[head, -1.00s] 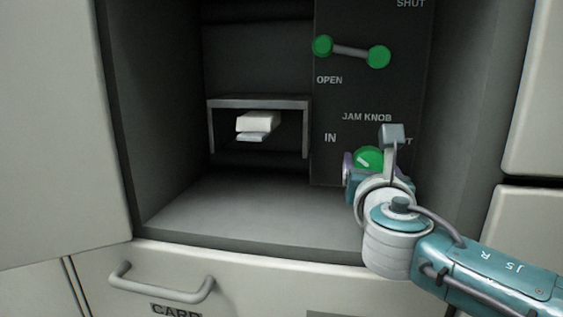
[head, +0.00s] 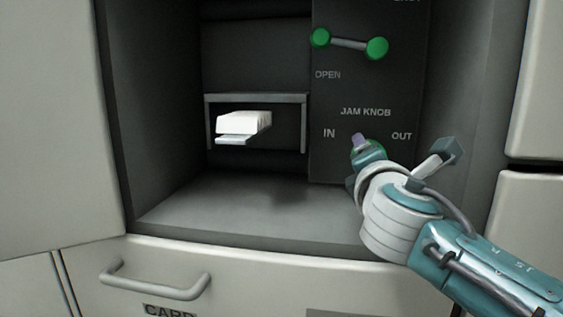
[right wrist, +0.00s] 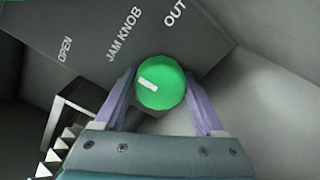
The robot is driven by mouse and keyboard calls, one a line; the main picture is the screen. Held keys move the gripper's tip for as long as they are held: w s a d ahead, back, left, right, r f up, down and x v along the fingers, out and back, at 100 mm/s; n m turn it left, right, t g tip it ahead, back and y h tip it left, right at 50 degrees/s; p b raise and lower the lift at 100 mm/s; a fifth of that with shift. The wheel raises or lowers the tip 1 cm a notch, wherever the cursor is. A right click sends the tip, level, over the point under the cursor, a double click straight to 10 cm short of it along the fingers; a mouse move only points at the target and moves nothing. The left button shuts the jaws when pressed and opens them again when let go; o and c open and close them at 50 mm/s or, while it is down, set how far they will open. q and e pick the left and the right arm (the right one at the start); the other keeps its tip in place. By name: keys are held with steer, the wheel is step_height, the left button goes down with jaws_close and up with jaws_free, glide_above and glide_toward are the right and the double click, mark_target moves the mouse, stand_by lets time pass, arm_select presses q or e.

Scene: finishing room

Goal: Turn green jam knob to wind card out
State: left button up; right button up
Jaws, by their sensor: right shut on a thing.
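The green jam knob (right wrist: 160,83), with a white mark on its face, sits on the dark panel under the words JAM KNOB. In the head view only a green edge of the knob (head: 380,148) shows behind my gripper. My right gripper (right wrist: 159,76) is shut on the knob, one lilac finger on each side. In the head view my right gripper (head: 362,150) is rolled over, between the IN and OUT labels. The white card stack (head: 243,122) sticks out toward the front under a grey frame (head: 255,98). My left gripper is not in view.
A lever with two green balls (head: 348,43) is above the knob, by the word OPEN. The cabinet floor (head: 250,212) is clear. A drawer with a grey handle (head: 160,291) lies below, and an open door (head: 50,120) stands at the left.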

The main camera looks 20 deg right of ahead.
steer(key=m+b, duration=0.2)
steer(key=m, duration=0.4)
steer(key=shift+f+m+b, duration=0.1)
steer(key=shift+m+b, duration=0.2)
steer(key=shift+b, duration=0.05)
steer(key=m+b, duration=0.1)
steer(key=m, duration=0.2)
steer(key=shift+m+b, duration=0.6)
steer(key=shift+m, duration=0.8)
steer(key=o, duration=1.3)
